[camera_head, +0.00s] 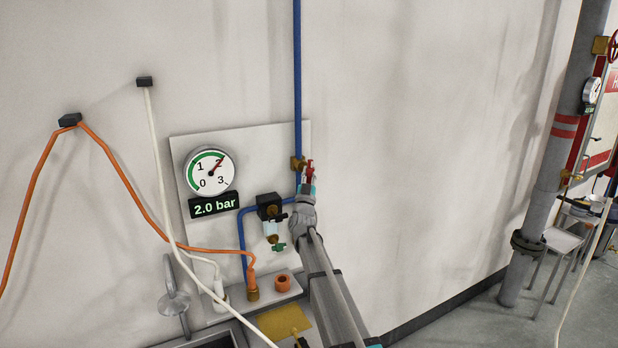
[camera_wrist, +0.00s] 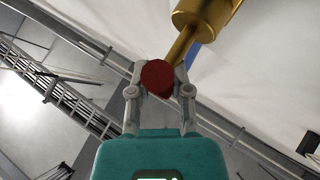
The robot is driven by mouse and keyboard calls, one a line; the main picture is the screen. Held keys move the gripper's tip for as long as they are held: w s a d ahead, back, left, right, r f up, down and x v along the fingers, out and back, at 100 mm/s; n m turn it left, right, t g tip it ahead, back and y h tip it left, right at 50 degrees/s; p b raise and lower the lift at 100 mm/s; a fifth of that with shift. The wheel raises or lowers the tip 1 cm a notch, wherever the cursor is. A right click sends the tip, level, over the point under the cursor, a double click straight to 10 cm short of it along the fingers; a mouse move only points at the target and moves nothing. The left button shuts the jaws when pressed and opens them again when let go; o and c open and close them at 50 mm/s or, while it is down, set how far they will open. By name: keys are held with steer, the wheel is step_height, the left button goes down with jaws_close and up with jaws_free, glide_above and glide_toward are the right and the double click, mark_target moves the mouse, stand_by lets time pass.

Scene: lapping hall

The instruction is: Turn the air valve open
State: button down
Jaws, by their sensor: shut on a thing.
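The air valve is a brass body (camera_head: 297,163) on the blue pipe, with a red handle (camera_head: 310,164) at its right. In the wrist view, the brass body (camera_wrist: 203,14) is at the top and a brass stem leads to the round red end of the handle (camera_wrist: 158,78). My gripper (camera_wrist: 158,72) is shut on this red end, one finger on each side. In the head view, my gripper (camera_head: 309,176) is at the handle, and my arm hides part of what lies below it. The handle's exact angle is hard to tell.
A round gauge (camera_head: 209,173) points near 2, and a display (camera_head: 214,205) reads 2.0 bar. A black regulator (camera_head: 269,206) with a clear bowl sits close left of my wrist. Orange (camera_head: 125,192) and white hoses hang further left. The wall to the right is clear.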

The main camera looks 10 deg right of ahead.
stand_by(0.4)
steer(key=c, duration=0.5)
jaws_free()
steer(key=shift+c, duration=0.2)
steer(key=shift+r+m+g+h+p, duration=0.15)
steer(key=shift+m+g+h+p, duration=0.15)
steer(key=shift+m+h+p, duration=0.15)
